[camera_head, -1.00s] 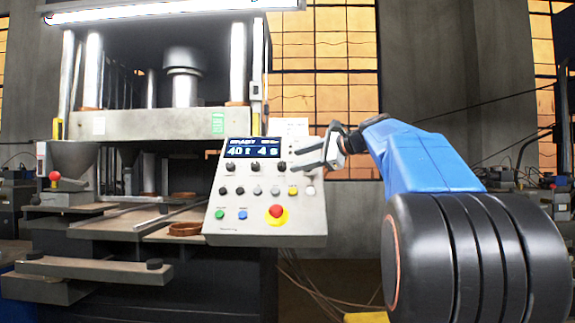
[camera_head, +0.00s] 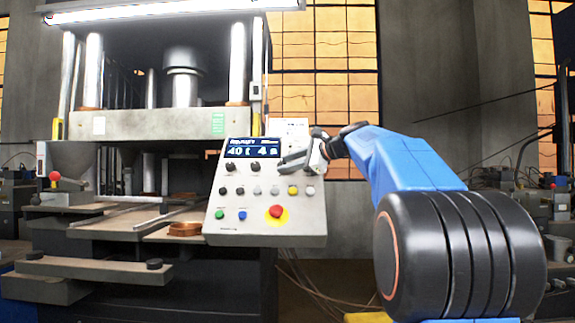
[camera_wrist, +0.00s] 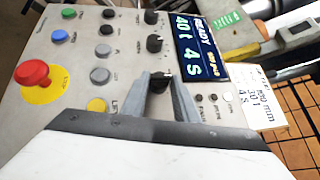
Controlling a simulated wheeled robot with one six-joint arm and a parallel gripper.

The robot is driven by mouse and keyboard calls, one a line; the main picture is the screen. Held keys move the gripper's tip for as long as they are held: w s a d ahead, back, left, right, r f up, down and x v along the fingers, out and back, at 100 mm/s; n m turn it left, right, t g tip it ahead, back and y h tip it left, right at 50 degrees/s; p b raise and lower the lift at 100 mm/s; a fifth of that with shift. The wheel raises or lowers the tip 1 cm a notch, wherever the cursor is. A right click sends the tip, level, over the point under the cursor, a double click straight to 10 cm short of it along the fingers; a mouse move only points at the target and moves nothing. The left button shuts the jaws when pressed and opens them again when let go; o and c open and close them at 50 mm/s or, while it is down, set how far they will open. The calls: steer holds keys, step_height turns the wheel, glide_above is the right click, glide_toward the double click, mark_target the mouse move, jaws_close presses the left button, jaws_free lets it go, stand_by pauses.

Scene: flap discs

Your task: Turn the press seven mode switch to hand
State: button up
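The grey control panel (camera_head: 265,205) faces me, with a row of black rotary knobs below its lit display (camera_head: 252,148). The left knob (camera_head: 230,167) and middle knob (camera_head: 255,168) show clearly; my gripper hides the right one in the head view. In the wrist view that end knob (camera_wrist: 160,83) sits between the two grey fingers of my gripper (camera_wrist: 160,77). The fingers are open, with a gap beside the knob. My gripper also shows at the panel's upper right (camera_head: 286,162). The knob labels are too small to read, so I cannot tell which is the mode switch.
Several push buttons sit below the knobs, including a yellow one (camera_head: 293,190). A red emergency stop (camera_head: 276,211) is at the lower right of the panel. The press (camera_head: 150,122) stands behind to the left. A white note card (camera_wrist: 258,98) is beside the display.

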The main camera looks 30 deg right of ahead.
steer(key=shift+n, duration=0.3)
stand_by(0.6)
steer(key=n+g, duration=0.2)
steer(key=n+g+y, duration=0.1)
steer(key=shift+w+d+r, duration=0.2)
steer(key=shift+w, duration=0.05)
steer(key=shift+r+n+g, duration=0.1)
steer(key=shift+n+g, duration=0.9)
steer(key=shift+g, duration=0.2)
steer(key=shift+w+r+n+g, duration=0.15)
steer(key=shift+w+n+g, duration=0.05)
steer(key=shift+n+g, duration=0.85)
steer(key=o, duration=1)
steer(key=shift+r, duration=0.1)
